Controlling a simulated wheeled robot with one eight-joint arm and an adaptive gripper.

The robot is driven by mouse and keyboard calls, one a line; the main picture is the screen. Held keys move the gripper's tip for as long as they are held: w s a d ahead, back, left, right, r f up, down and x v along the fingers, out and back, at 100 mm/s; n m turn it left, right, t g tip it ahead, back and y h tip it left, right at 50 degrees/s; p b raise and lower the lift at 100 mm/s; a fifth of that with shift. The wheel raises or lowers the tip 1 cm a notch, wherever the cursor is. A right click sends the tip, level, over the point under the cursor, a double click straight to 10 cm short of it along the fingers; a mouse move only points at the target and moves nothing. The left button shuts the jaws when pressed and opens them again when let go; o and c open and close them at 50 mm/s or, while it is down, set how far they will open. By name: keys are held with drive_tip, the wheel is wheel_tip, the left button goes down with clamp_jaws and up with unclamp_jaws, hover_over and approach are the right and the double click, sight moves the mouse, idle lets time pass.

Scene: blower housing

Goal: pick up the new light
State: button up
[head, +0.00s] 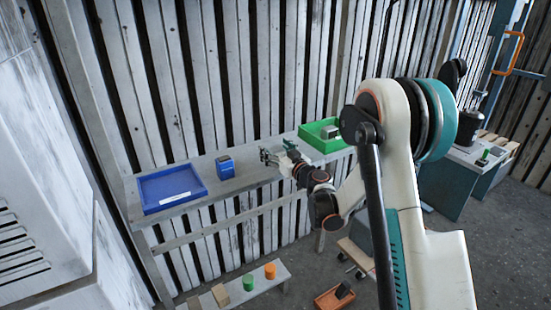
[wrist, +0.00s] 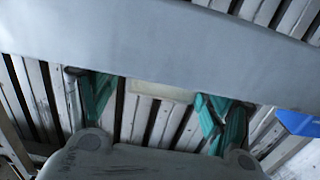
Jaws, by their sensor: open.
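No thing in view is clearly marked as the new light. A blue block-like unit with a dark top (head: 225,168) stands on the grey shelf (head: 262,172), right of a blue tray. A small grey and green block (head: 329,131) lies in a green tray. My gripper (head: 266,155) is over the shelf between the blue unit and the green tray, apart from both. In the wrist view its green-padded fingers (wrist: 155,105) are spread. A pale cream piece (wrist: 160,92) shows between them, partly hidden by a grey plank; I cannot tell what it is.
The blue tray (head: 172,187) is at the shelf's left end, the green tray (head: 313,139) at its right. A lower bench (head: 262,287) holds a green cylinder (head: 248,282) and an orange one (head: 270,271). A slatted wall stands behind. An orange box (head: 334,297) is on the floor.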

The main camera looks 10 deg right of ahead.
drive_tip(key=c, duration=1.2)
drive_tip(key=shift+r, duration=0.1)
